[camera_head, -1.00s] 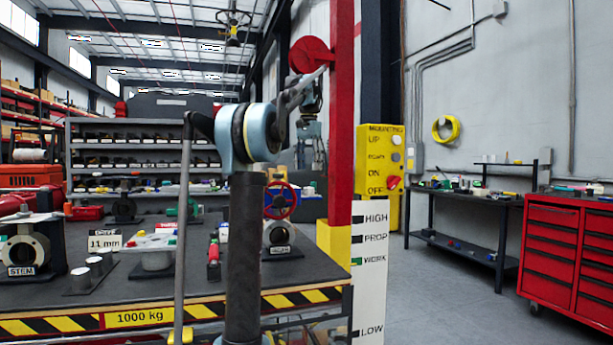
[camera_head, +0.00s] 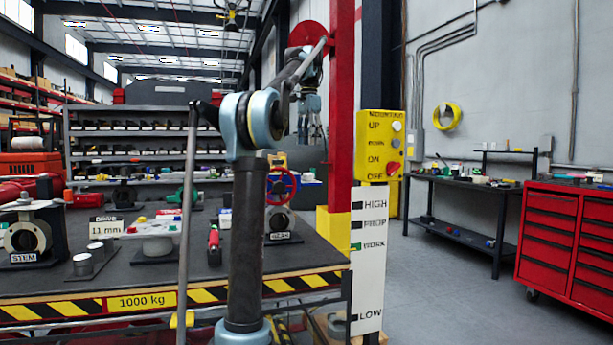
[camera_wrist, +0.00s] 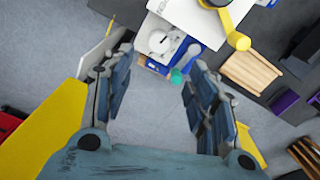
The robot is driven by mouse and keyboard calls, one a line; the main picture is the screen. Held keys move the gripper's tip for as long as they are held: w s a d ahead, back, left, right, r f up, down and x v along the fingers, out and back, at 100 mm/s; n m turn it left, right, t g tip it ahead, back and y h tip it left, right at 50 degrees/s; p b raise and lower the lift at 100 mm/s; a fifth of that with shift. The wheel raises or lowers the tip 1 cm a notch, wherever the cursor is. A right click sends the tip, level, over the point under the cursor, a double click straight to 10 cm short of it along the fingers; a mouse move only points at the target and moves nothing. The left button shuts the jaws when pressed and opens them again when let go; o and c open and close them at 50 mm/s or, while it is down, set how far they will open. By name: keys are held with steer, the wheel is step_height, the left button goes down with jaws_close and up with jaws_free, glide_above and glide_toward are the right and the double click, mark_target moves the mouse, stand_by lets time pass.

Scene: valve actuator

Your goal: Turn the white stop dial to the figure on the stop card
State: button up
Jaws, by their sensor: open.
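A white round dial (camera_wrist: 160,41) with a small dark mark shows in the wrist view on a white and blue block (camera_wrist: 150,65). A white sheet or card (camera_wrist: 187,17) with dark print lies beside it; the print is too small to read. My gripper (camera_wrist: 160,62) is open and empty, its fingers on either side of the block in the picture, apart from the dial. I cannot make out the dial in the head view.
A yellow lever (camera_wrist: 240,41) and a wooden block (camera_wrist: 250,72) are right of the dial. The dark bench (camera_head: 120,270) carries a card reading 11 mm (camera_head: 105,227) and several fixtures. A yellow control box (camera_head: 380,145) hangs by the red post (camera_head: 341,110).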

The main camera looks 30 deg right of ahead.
mark_target(308, 177)
step_height(308, 177, down, 13)
steer(key=shift+r, duration=0.1)
stand_by(0.5)
steer(key=c, duration=1)
